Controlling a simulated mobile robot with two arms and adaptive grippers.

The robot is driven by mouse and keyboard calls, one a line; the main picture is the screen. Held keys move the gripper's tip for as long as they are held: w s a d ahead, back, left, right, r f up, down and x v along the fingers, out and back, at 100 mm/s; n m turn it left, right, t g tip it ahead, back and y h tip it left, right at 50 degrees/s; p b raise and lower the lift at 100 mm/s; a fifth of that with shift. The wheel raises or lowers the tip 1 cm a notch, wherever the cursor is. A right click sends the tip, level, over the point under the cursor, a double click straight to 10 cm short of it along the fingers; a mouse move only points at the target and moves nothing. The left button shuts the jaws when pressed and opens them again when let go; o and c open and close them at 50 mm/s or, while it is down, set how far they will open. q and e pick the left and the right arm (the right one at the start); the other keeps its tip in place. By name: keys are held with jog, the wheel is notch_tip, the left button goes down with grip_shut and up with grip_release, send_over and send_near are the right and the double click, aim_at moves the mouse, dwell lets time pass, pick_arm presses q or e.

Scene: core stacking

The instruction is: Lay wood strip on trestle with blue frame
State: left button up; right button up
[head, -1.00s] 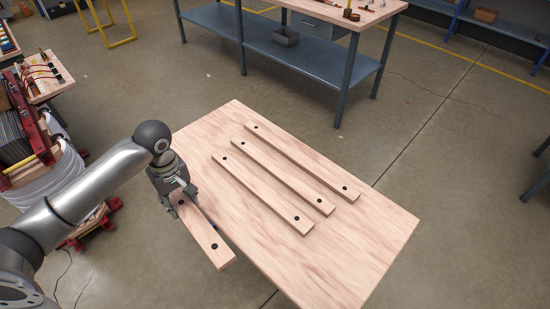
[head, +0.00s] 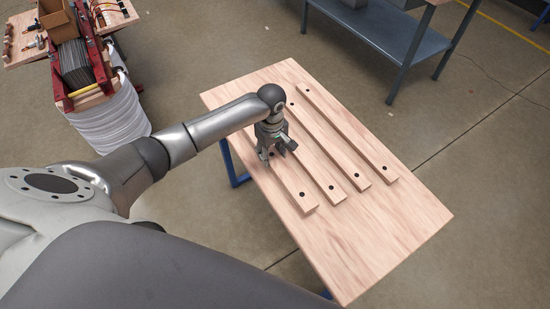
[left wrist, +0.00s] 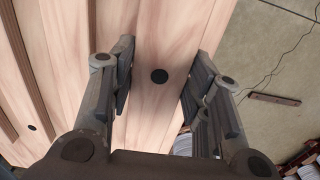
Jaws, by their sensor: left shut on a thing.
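The trestle (head: 395,225) has a pale wooden top and a blue frame (head: 232,165). My left gripper (head: 274,157) is over the left part of the top and shut on a wood strip (head: 297,188) with a black dot near its end. The held strip lies on or just above the top; I cannot tell if it touches. In the left wrist view, the fingers (left wrist: 158,85) stand on both sides of this strip (left wrist: 160,50). Three similar strips lie to its right, roughly parallel: a near one (head: 318,172), a middle one (head: 345,161) and a far one (head: 350,135). My right gripper is not in view.
A cart with red frame parts (head: 92,45) and a white wrapped bundle (head: 110,120) stands at the upper left. A workbench with a blue shelf (head: 375,30) stands behind. The trestle's front right area is clear of strips.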

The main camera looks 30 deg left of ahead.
aim_at(275, 154)
pick_arm(q)
jog(key=shift+w+d+f, duration=0.25)
jog(key=shift+d+f, duration=0.05)
jog(key=shift+f, duration=0.05)
jog(key=shift+d+f+p, duration=0.1)
jog(key=shift+f+p, duration=0.2)
jog(key=shift+f, duration=1.35)
jog(key=shift+f, duration=0.1)
jog(key=o, duration=1.3)
jog(key=shift+o, duration=0.2)
notch_tip(275, 154, up, 12)
jog(key=shift+r+b, duration=0.1)
jog(key=shift+b, duration=0.3)
